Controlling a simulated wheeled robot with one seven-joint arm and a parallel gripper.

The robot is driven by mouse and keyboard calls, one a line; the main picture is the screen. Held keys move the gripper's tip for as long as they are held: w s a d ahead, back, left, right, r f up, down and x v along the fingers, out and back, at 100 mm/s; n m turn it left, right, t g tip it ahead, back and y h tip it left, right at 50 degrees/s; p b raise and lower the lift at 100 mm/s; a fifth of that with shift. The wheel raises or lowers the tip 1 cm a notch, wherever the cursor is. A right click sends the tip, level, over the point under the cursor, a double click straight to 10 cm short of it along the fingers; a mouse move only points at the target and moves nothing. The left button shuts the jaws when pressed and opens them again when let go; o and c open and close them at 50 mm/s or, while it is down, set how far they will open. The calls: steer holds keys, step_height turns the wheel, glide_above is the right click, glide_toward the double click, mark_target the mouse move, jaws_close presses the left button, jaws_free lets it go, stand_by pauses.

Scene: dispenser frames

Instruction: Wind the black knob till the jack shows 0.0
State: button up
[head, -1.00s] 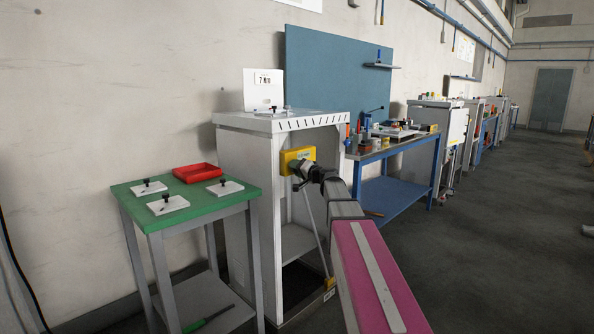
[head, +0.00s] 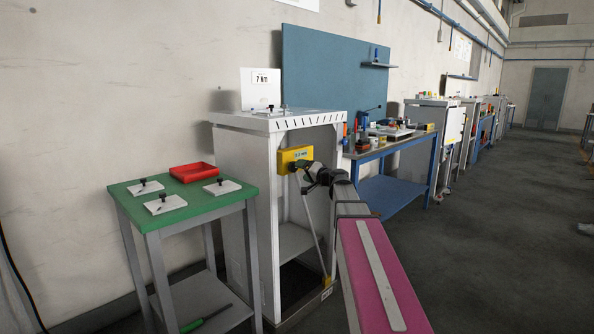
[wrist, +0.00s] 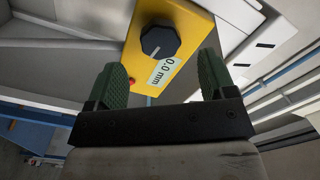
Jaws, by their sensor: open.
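The black knob (wrist: 160,42) sits on the face of the yellow jack (wrist: 186,22), with a pale pointer line on it. The label beside the knob in the wrist view reads 0.0 mm. The jack is also in the head view (head: 290,155), mounted inside the grey cabinet frame, with its display text too small to read surely. My gripper (wrist: 160,80) is open, its two green fingers apart with nothing between them. The knob lies just beyond the fingertips, apart from them. In the head view my arm hides the knob.
A green-topped table (head: 206,198) with small white plates and a red tray (head: 193,173) stands left of the cabinet (head: 237,175). A blue workbench (head: 398,150) stands to the right. A slanted rod (head: 313,230) runs below the jack.

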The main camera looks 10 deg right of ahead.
steer(key=v, duration=0.5)
steer(key=s+a+f+n+g+h, duration=0.1)
steer(key=s+a+f+g, duration=0.25)
steer(key=f, duration=0.45)
steer(key=s+a+f+n+g+h, duration=0.15)
steer(key=s+f, duration=0.25)
steer(key=f, duration=0.4)
steer(key=s+a+f+g+h, duration=0.1)
steer(key=s+a+f+g, duration=0.25)
steer(key=f, duration=0.45)
steer(key=s+d+f+n+g+h, duration=0.1)
steer(key=s+f+g+h, duration=0.5)
steer(key=s+f, duration=0.9)
steer(key=shift+s+d+h, duration=0.55)
steer(key=shift+s+d, duration=0.05)
steer(key=shift+s, duration=0.6)
